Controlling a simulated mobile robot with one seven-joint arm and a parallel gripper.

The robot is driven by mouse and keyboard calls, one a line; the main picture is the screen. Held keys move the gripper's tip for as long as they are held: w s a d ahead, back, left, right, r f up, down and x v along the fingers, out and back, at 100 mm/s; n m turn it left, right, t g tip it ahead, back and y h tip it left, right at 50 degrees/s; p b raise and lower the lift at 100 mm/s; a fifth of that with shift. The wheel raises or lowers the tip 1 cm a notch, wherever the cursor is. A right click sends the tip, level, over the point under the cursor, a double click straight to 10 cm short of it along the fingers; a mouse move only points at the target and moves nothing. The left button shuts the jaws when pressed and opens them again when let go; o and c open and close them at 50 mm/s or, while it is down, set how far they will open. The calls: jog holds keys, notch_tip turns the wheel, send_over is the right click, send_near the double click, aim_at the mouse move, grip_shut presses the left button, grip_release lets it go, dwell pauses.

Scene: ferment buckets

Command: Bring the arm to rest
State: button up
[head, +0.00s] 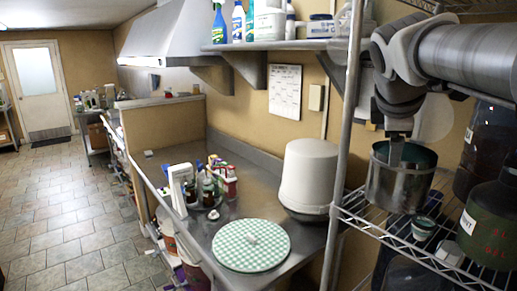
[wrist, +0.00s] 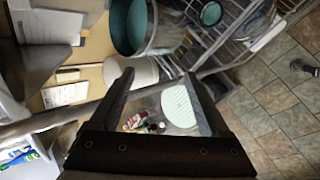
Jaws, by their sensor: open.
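My arm comes in from the upper right of the head view, bent downward. My gripper (head: 396,150) hangs in front of a metal pot with a teal inside, overlapping its rim in the picture; I cannot tell the exact gap. In the wrist view my gripper (wrist: 157,76) has its two dark fingers spread wide, with nothing held between them. The metal pot (head: 392,190) stands on the wire rack at right; its teal inside (wrist: 124,30) shows beyond the left finger in the wrist view.
A wire rack (head: 372,228) with an upright post (head: 343,130) is close to my arm. Dark jugs (head: 488,225) stand at right. A steel counter (head: 235,195) holds a white bucket (head: 308,175), a green checked round cover (head: 251,246) and bottles (head: 208,190). The tiled floor (head: 60,210) at left is clear.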

jog(key=s+a+f+m+y+b, duration=0.1)
jog(key=s+a+f+m, duration=0.2)
jog(key=s+f, duration=0.3)
jog(key=s+a+f+m+g+y, duration=0.1)
jog(key=s+a+f+m, duration=0.3)
jog(key=f, duration=0.5)
jog(key=s+a+f+m+g+y+b, duration=0.1)
jog(key=s+a+f+m, duration=0.3)
jog(key=s, duration=0.6)
notch_tip(320, 180, down, 3)
jog(key=m+y, duration=0.1)
jog(key=m, duration=0.1)
jog(key=shift+s+a+f+m+y+b, duration=0.2)
jog(key=shift+m+y+b, duration=0.1)
jog(key=shift+y, duration=0.1)
